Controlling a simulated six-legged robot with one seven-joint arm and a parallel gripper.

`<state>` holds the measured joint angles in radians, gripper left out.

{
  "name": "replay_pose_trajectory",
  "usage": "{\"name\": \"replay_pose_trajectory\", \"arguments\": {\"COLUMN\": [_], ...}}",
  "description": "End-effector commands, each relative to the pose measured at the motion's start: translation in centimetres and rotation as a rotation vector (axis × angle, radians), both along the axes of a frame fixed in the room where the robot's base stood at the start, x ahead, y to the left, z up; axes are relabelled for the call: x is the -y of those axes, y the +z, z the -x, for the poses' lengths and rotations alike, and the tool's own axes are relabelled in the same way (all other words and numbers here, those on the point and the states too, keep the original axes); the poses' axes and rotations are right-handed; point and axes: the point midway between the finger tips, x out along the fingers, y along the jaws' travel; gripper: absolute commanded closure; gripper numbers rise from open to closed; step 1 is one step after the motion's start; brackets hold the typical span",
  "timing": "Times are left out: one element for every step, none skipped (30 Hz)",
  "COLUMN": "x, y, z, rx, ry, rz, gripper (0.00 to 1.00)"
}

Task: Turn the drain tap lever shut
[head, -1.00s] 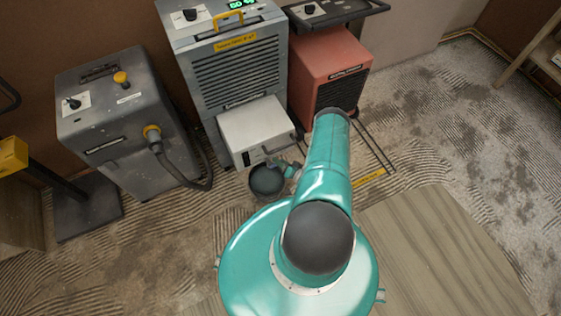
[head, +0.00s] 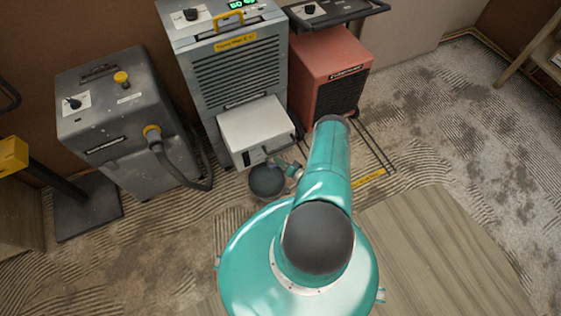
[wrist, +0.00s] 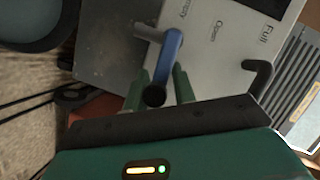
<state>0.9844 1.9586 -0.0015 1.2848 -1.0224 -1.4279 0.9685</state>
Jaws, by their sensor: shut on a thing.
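The drain tap lever (wrist: 171,52) is a blue bar with a dark round end, in front of the pale drain box in the wrist view. My gripper (wrist: 160,88) has its two green fingers on either side of the lever, shut on it near the dark end. The pale box (wrist: 222,45) carries the printed words "Full" and "Open" and a partly covered word. In the head view the box (head: 255,130) sits at the foot of the grey dehumidifier, and my gripper (head: 290,169) is low at its front. The lever is too small there to make out its angle.
A dark round bucket (head: 267,181) stands on the floor just in front of the box. A black hooked handle (wrist: 261,76) sticks out right of the lever. A red heater (head: 328,75) stands to the right, a grey hosed machine (head: 125,125) to the left.

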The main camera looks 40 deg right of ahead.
Motion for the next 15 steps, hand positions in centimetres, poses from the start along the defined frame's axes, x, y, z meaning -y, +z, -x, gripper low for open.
{"name": "replay_pose_trajectory", "arguments": {"x": [0.01, -0.02, -0.04, -0.01, 0.01, -0.01, -0.03, -0.04, -0.05, -0.06, -0.06, -0.07, -0.07, -0.08, -0.08], "y": [-0.46, -0.58, -0.67, -0.72, -0.76, -0.81, -0.84, -0.87, -0.89, -0.90, -0.91, -0.93, -0.94, -0.95, -0.96], "z": [0.21, 0.22, 0.24, 0.23, 0.22, 0.24, 0.26, 0.28, 0.30, 0.32, 0.34, 0.36, 0.37, 0.40, 0.41], "rx": [0.003, 0.008, 0.014, 0.017, 0.020, 0.021, 0.021, 0.021, 0.020, 0.020, 0.019, 0.018, 0.018, 0.018, 0.018], "ry": [-0.001, 0.000, -0.001, -0.001, -0.001, -0.001, 0.000, 0.000, 0.000, 0.000, -0.001, 0.000, 0.000, 0.000, 0.000], "rz": [-0.032, -0.051, -0.074, -0.086, -0.097, -0.105, -0.110, -0.112, -0.113, -0.113, -0.113, -0.113, -0.112, -0.112, -0.112], "gripper": [0.97, 0.97, 0.97, 0.97, 0.97, 0.98, 0.98, 0.98, 0.98, 0.98, 0.98, 0.98, 0.98, 0.98, 0.73]}}
